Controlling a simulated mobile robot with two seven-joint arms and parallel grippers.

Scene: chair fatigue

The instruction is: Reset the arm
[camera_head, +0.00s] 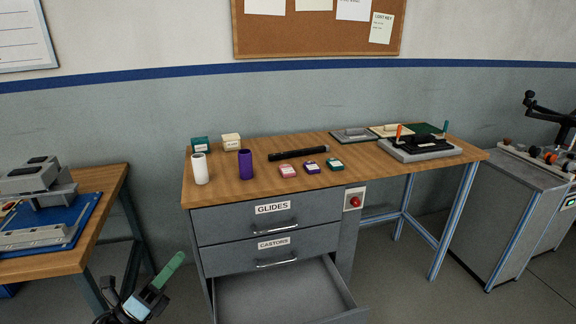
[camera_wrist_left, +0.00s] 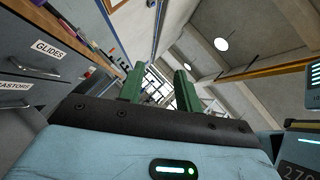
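My left gripper (camera_head: 168,270) is low in the head view, left of the drawer cabinet and in front of the gap between the two benches. Its green fingers point up and to the right. In the left wrist view its two green fingers (camera_wrist_left: 160,88) stand apart with only background between them, so it is open and empty. It touches nothing that I can see. My right gripper and right arm are not in view.
The bottom drawer (camera_head: 285,296) is pulled open and looks empty; the drawers marked GLIDES (camera_head: 272,222) and CASTORS (camera_head: 275,254) are shut. The wooden bench (camera_head: 225,186) holds cups, small boxes and a black fixture (camera_head: 420,146). A left bench (camera_head: 92,215) stands near my gripper.

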